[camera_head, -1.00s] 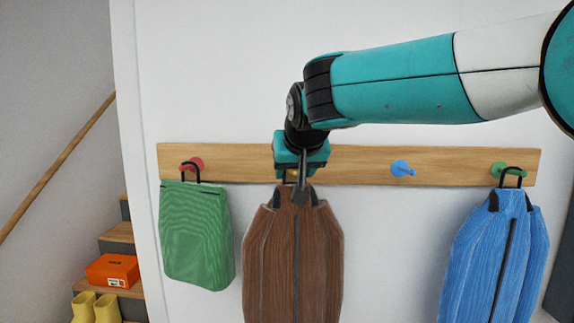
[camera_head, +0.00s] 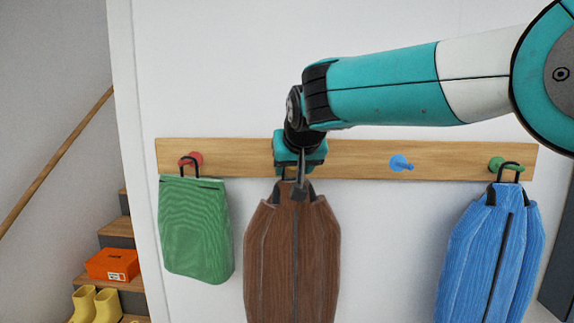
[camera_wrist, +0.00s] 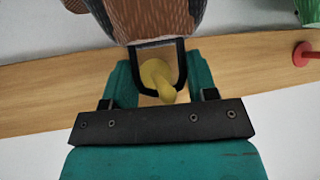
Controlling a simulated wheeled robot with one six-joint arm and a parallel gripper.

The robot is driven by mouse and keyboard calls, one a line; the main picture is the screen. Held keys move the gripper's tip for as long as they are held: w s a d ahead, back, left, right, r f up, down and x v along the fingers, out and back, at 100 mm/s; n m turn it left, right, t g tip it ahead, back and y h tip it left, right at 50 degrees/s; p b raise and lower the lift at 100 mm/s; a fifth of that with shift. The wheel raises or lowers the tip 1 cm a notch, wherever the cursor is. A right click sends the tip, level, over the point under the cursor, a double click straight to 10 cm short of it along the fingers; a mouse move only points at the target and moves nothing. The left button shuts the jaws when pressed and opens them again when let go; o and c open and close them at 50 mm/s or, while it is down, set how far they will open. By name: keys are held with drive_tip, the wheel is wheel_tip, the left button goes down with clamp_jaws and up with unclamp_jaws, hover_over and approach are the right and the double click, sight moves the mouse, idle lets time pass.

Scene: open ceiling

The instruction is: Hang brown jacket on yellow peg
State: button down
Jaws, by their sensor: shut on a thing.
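The brown jacket (camera_head: 268,260) hangs upright below my gripper (camera_head: 300,168), in front of the wooden rail. In the wrist view, its black loop (camera_wrist: 182,65) lies between the teal fingers of my gripper (camera_wrist: 157,76), which is shut on it. The yellow peg (camera_wrist: 156,76) shows inside the loop's outline there, and its tip overlaps the loop's outer bar. In the head view, my gripper mostly hides the peg and the loop. The jacket's brown collar (camera_wrist: 150,18) fills the top of the wrist view.
The wooden rail (camera_head: 355,160) also has a red peg (camera_head: 196,159) with a green bag (camera_head: 195,230), a free blue peg (camera_head: 400,163), and a green peg (camera_head: 497,164) with a blue jacket (camera_head: 480,250). Stairs with an orange box (camera_head: 112,264) and yellow boots (camera_head: 97,303) are at left.

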drive_tip(key=shift+f, duration=0.15)
drive_tip(key=shift+c, duration=1.7)
unclamp_jaws()
drive_tip(key=b+v, duration=0.4)
drive_tip(key=v, duration=1.3)
drive_tip(key=s+d+f+n+g+b, duration=0.2)
drive_tip(key=s+d+f, duration=0.25)
drive_tip(key=f, duration=0.55)
drive_tip(key=s+d+f+n+g+b, duration=0.1)
drive_tip(key=s+d+f+g+b, duration=0.15)
drive_tip(key=d+f, duration=0.45)
drive_tip(key=s+d+f+n+g+y+b, duration=0.1)
drive_tip(key=s+f+g, duration=0.3)
drive_tip(key=s+f, duration=1.2)
drive_tip(key=shift+s+d+f+g+y, duration=0.3)
drive_tip(key=shift+s+y, duration=0.2)
drive_tip(key=shift+s, duration=0.7)
